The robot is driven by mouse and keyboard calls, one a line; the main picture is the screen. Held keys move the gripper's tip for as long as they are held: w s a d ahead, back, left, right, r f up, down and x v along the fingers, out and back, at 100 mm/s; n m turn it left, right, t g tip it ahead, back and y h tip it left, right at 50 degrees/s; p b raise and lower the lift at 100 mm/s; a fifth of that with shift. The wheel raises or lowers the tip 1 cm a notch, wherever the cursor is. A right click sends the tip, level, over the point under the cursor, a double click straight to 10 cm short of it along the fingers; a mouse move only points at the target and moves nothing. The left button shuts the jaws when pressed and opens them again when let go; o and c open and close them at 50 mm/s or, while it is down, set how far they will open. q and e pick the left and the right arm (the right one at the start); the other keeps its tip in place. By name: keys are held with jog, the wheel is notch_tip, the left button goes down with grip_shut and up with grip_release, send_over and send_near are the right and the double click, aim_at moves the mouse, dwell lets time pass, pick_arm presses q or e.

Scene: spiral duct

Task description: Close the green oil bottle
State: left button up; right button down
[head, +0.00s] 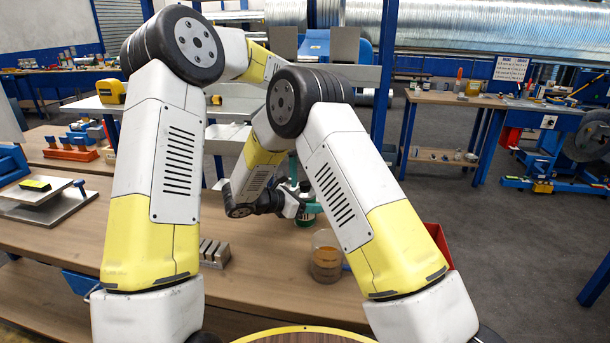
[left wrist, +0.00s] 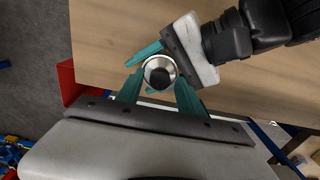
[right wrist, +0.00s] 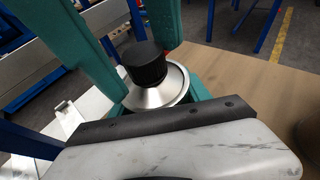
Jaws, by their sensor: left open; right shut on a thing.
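The green oil bottle (head: 306,219) stands on the bench, partly hidden by my arms in the head view. In the right wrist view its silver conical top (right wrist: 160,92) carries a black cap (right wrist: 145,64); I cannot tell how tight it is. From above, the cap (left wrist: 159,76) shows centred in the round silver top. My right gripper (head: 307,206) comes in from the side and is shut on the bottle below the cone. My left gripper (left wrist: 157,79) points down from above, open, with its teal fingers on either side of the cap. In the head view my right arm mostly hides it.
A clear beaker of brown liquid (head: 326,262) stands close in front of the bottle. A grey slotted metal block (head: 213,253) is to the left, and a red bin (head: 437,240) is at the bench's right edge. The bench (head: 260,270) between block and beaker is bare.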

pick_arm(q)
grip_shut()
jog(key=shift+o, duration=0.8)
grip_release()
notch_tip(320, 180, up, 12)
